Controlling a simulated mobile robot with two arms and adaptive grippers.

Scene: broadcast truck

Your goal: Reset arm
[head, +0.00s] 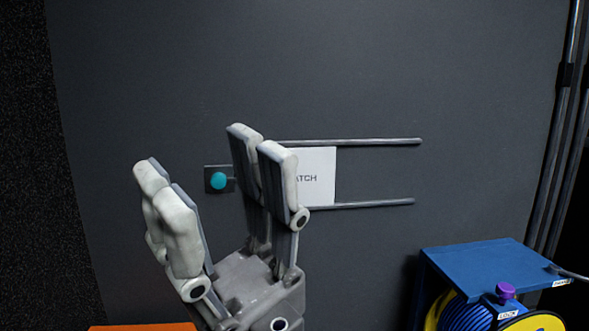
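My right gripper (212,167) rises from the bottom of the head view, fingers pointing up. Its pale grey fingers stand apart, with nothing between them. It is in front of the dark grey panel (400,80) and overlaps part of the white sign (319,177), whose visible letters read "ATCH". A round teal knob (218,181) on a small dark plate shows through the gap between the fingers. I cannot tell how far the gripper is from the panel. My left gripper is not in view.
Two horizontal grey rails, upper (375,142) and lower (370,205), run along the panel. At the lower right stands a blue-topped unit (480,258) with a purple knob (505,291) and a blue-and-yellow reel (465,316). Dark poles (562,130) stand at the right. An orange edge (140,327) shows bottom left.

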